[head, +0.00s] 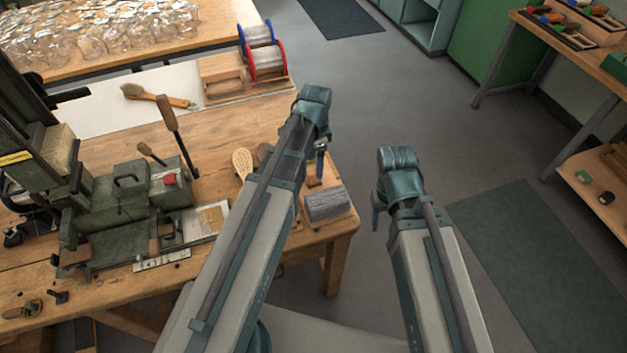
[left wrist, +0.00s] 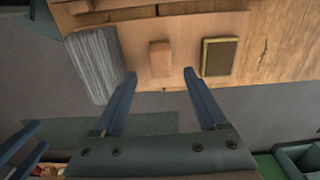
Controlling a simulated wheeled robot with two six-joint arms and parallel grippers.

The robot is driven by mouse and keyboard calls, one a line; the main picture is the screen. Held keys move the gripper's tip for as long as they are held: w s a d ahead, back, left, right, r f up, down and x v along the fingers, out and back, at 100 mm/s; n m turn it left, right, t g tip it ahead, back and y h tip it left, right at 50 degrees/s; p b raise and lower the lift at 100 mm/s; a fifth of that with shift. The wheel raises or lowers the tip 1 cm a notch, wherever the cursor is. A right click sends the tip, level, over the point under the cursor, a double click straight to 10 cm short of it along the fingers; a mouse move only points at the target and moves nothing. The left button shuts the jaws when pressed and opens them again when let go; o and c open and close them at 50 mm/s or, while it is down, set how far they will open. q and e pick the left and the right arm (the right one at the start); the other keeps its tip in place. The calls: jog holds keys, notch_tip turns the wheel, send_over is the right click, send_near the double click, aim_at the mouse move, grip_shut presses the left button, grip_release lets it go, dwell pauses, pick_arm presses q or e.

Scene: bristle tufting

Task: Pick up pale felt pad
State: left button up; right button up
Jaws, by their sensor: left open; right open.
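A small pale tan block (left wrist: 160,60), probably the felt pad, lies on a light wooden board (left wrist: 215,27) in the left wrist view. It lies ahead of and between the fingertips of my left gripper (left wrist: 160,76), which is open and empty. In the head view my left gripper (head: 320,158) is over the right end of the workbench, and its arm hides part of the board. My right gripper (head: 376,208) is open, out over the floor to the right of the bench, with nothing visible in it.
A grey bristle bundle (head: 328,205) lies beside the block; it also shows in the left wrist view (left wrist: 95,65). A dark pad with a yellow edge (left wrist: 219,57) lies on the other side. A green machine (head: 120,200) stands on the bench's left.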

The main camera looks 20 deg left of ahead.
aim_at(313, 171)
pick_arm(q)
jog(key=shift+a+f+b, duration=0.2)
jog(key=shift+f+b, duration=2.45)
jog(key=shift+r, duration=0.1)
grip_shut()
